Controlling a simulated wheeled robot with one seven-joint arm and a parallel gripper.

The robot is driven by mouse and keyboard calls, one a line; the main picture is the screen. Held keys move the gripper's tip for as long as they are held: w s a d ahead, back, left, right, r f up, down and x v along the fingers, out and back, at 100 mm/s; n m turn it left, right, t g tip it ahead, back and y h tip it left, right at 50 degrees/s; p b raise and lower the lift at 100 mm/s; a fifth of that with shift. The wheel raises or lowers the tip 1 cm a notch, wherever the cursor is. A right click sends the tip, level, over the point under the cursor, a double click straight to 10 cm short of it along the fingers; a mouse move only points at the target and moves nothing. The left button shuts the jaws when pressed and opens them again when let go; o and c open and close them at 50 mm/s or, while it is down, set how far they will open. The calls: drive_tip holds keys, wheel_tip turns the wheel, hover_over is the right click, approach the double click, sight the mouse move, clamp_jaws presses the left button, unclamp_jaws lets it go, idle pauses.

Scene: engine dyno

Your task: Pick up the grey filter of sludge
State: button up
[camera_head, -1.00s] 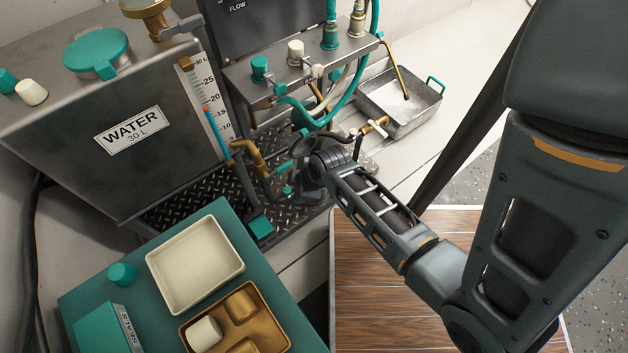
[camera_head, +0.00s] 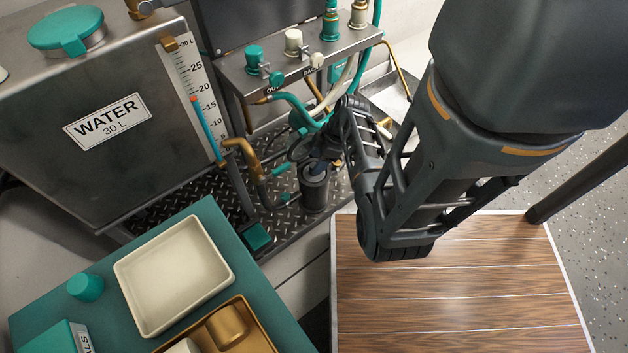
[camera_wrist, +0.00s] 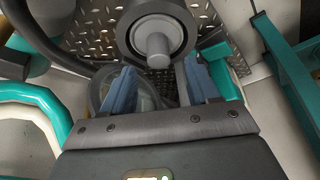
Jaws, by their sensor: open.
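A grey round part with a short central knob (camera_wrist: 156,42), which looks like the filter, sits in a dark ring-shaped housing in the wrist view. In the head view the dark cylindrical housing (camera_head: 314,190) stands on the tread plate, and its inside is hidden. My gripper (camera_wrist: 157,88) is open, with a blue finger on each side and nothing held between them. In the wrist view the knob lies beyond the fingertips, roughly centred on the gap. In the head view my gripper is close by the housing's top, partly hidden by hoses and my arm.
Teal and dark hoses and brass pipes (camera_head: 240,155) crowd the gripper's left and back. The water tank (camera_head: 70,150) stands at the left. A cream tray (camera_head: 125,268) and a brass tray (camera_head: 275,335) lie on the teal bench. The wooden surface (camera_head: 440,300) is clear.

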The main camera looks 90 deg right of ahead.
sight(314, 177)
drive_tip(key=b+x, duration=0.1)
drive_tip(key=x, duration=0.3)
drive_tip(key=shift+s+d+f+b, duration=0.1)
drive_tip(key=shift+f+b, duration=0.1)
drive_tip(key=shift+b, duration=0.1)
clamp_jaws()
idle(0.3)
